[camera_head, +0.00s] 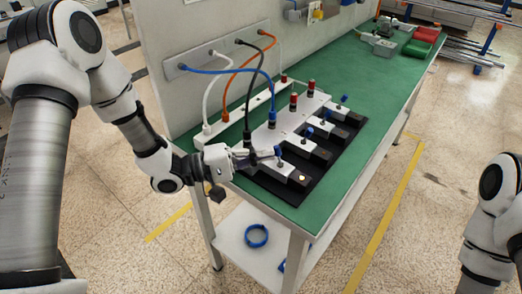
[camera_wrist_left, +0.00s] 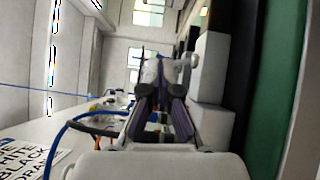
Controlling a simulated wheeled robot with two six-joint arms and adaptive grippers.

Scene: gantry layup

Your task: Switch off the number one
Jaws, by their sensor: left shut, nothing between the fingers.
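A row of several switch units lies on a black mat (camera_head: 257,186) on the green table, each with a blue-tipped lever. The nearest switch unit (camera_head: 286,172) has its lever (camera_head: 279,153) by my left gripper and a small lit spot (camera_head: 302,177) at its dark end. No number can be read on the units. My left gripper (camera_head: 270,154) is shut and empty, beside this lever; I cannot tell whether they touch. Its fingers (camera_wrist_left: 165,95) also show in the left wrist view. My right gripper is out of the picture; only my right arm shows.
Blue, orange, white and black cables (camera_head: 262,60) run from a wall panel (camera_head: 215,58) to connectors behind the switches. Red-topped posts (camera_head: 311,86) stand there. The green table (camera_head: 355,75) is clear between.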

